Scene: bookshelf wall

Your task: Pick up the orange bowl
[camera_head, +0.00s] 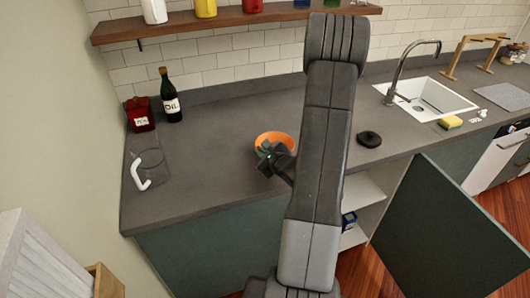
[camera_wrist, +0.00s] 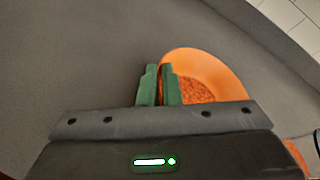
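The orange bowl (camera_head: 274,136) is on the grey counter, beside my arm and partly hidden by my gripper (camera_head: 273,157). In the wrist view the bowl (camera_wrist: 205,68) shows its orange inside, with its lower part hidden behind the gripper body. My gripper's two green fingers (camera_wrist: 159,85) are close together at the bowl's left rim. One finger is outside the rim and the other overlaps the inside. The fingers look shut on the bowl's wall, with only a narrow gap between them. I cannot tell whether the bowl is lifted.
A dark oil bottle (camera_head: 170,98) and a red container (camera_head: 139,114) stand at the back left. A white-handled item (camera_head: 140,170) lies near the left edge. A black object (camera_head: 369,139) lies right of my arm. The sink (camera_head: 428,97) is farther right. A cabinet door (camera_head: 445,228) hangs open below.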

